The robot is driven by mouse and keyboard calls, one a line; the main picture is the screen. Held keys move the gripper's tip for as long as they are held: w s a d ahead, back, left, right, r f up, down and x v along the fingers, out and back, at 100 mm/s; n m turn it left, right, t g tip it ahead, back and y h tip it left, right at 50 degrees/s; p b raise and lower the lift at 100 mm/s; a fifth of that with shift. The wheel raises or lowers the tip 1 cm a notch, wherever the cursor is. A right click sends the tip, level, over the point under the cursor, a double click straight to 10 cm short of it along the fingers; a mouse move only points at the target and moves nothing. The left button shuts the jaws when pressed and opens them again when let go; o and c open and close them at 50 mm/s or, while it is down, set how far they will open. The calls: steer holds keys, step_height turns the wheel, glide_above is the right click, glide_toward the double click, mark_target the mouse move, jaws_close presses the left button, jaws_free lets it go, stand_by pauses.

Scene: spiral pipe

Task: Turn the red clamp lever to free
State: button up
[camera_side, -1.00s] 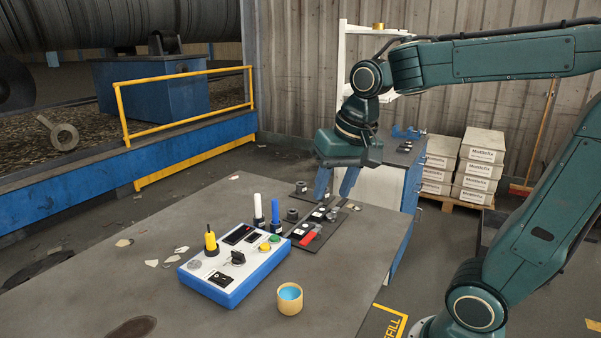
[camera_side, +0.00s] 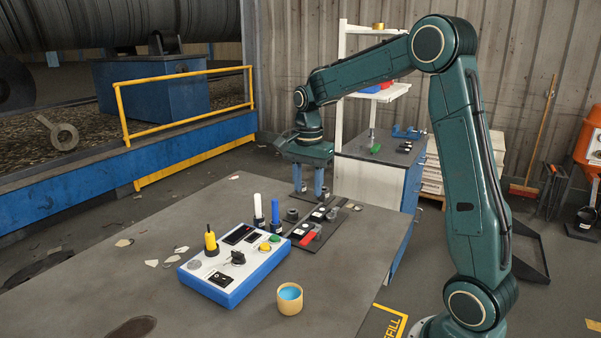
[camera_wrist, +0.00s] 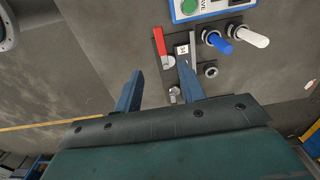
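The red clamp lever (camera_side: 308,238) lies on a dark plate (camera_side: 327,236) at the right back of the table. In the wrist view the red lever (camera_wrist: 159,42) shows near the top, to the left of a small white-labelled block (camera_wrist: 182,50). My gripper (camera_side: 309,191) points down behind the plate in the side view. Its two blue fingers are apart with nothing between them. In the wrist view my gripper (camera_wrist: 160,67) is open, with the fingertips just below the lever in the picture. The fingers do not appear to touch the lever.
A blue-white control box (camera_side: 232,262) stands in front and to the left. A white post (camera_side: 258,207) and a blue post (camera_side: 275,212) stand between it and the plate. A small cup (camera_side: 290,299) sits at the front. The left part of the table is mostly clear.

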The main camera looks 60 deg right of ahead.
mark_target(307, 238)
steer(key=shift+f, duration=0.1)
step_height(307, 238, down, 14)
steer(key=shift+r, duration=0.15)
stand_by(0.8)
steer(key=shift+c, duration=0.4)
jaws_close()
